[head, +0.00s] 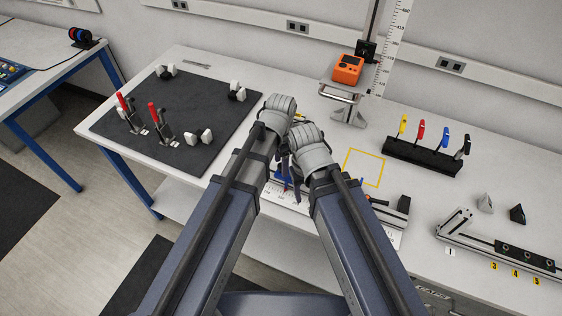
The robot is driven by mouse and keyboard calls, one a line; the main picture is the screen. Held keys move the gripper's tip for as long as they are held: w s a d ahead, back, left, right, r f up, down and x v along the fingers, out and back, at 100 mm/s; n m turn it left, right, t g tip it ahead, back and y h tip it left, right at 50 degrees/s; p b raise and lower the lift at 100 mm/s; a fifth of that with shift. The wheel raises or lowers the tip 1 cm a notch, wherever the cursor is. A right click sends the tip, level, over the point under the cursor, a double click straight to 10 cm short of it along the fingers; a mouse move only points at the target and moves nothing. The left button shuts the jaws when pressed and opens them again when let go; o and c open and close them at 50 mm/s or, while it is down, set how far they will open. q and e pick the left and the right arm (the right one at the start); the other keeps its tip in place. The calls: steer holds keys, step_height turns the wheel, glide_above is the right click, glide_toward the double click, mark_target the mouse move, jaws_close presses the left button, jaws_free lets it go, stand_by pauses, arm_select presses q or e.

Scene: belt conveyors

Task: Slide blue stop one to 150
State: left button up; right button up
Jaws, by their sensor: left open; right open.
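A low rail with a white printed scale (283,195) lies near the table's front edge, partly behind my forearms. A blue piece, apparently a blue stop (280,179), shows on it beside my grippers. A small blue part (361,181) shows farther right, past my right arm. Their number labels and the scale reading are too small to tell. My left gripper (283,160) is open, pointing down over the rail. My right gripper (296,181) is open, close beside it near the blue stop. The wrists hide most of the fingers; contact with the stop cannot be told.
A dark mat (175,118) with red-handled clamps (160,122) lies left. An orange device (347,69) on a stand is behind. A black rack (422,156) with coloured handles stands right, and another rail (495,247) lies front right. A yellow outlined square (364,153) is empty.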

arm_select(q)
step_height(320, 180, up, 8)
steer(key=p, duration=0.8)
steer(key=shift+f, duration=0.1)
steer(key=shift+a, duration=0.1)
steer(key=shift+s+a+m, duration=0.1)
steer(key=shift+a+m, duration=0.15)
steer(key=shift+m, duration=0.15)
steer(key=s+a+m, duration=0.4)
steer(key=a+m, duration=1)
steer(key=m, duration=0.7)
steer(key=s+d+f+m+y+b, duration=0.1)
steer(key=s+d+f+m+b, duration=0.3)
steer(key=d, duration=0.6)
step_height(320, 180, down, 2)
steer(key=shift+s+d+f+m+b, duration=0.1)
steer(key=shift+s+d+m+b, duration=0.2)
steer(key=shift+s+b, duration=0.9)
